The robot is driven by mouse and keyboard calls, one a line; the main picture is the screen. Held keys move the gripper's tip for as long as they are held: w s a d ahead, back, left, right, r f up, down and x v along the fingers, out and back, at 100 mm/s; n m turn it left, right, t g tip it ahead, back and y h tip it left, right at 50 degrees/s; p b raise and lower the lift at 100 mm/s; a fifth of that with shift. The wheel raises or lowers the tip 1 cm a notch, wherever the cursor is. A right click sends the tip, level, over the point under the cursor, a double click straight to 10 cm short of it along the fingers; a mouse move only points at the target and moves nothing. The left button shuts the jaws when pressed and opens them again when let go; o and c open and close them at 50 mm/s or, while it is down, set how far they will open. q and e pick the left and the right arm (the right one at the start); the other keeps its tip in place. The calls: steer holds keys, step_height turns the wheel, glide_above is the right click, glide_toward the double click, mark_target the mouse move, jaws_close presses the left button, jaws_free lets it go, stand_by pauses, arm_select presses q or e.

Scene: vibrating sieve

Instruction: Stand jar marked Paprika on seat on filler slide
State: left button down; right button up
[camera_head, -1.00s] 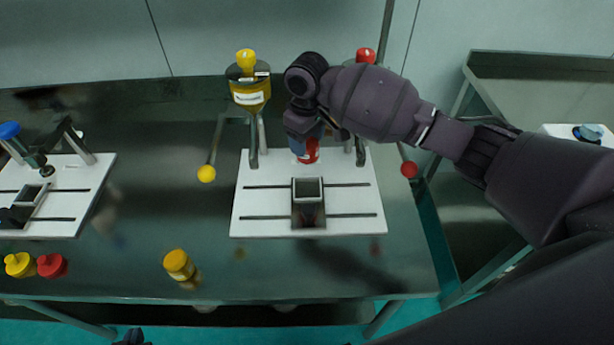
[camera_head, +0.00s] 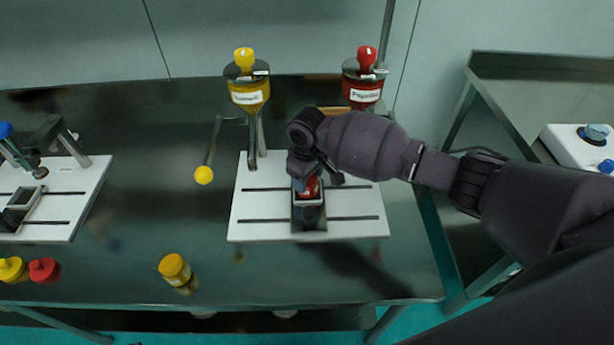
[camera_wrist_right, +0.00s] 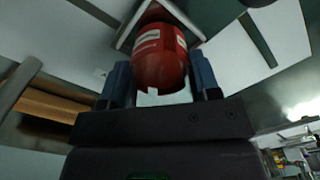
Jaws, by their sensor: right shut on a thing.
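A red jar (camera_wrist_right: 160,62) with white labels sits between the blue fingers of my right gripper (camera_wrist_right: 163,80) in the right wrist view; its lettering cannot be read. In the head view my right gripper (camera_head: 308,181) is shut on this jar (camera_head: 309,190), holding it at the square seat (camera_head: 309,218) on the white filler plate (camera_head: 260,222). The seat's frame shows beyond the jar's far end in the wrist view. Whether the jar's base touches the seat is hidden. My left gripper is not in view.
A yellow hopper (camera_head: 247,92) and a red hopper (camera_head: 362,86) stand behind the plate. A yellow jar (camera_head: 175,268) stands at the front. Yellow (camera_head: 12,268) and red (camera_head: 44,269) lidded jars stand at the left, near another white plate (camera_head: 62,205).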

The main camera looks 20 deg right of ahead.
steer(key=o, duration=0.9)
steer(key=shift+r, duration=0.5)
steer(key=shift+r+p, duration=0.9)
steer(key=shift+r, duration=4.7)
steer(key=shift+s+f, duration=0.1)
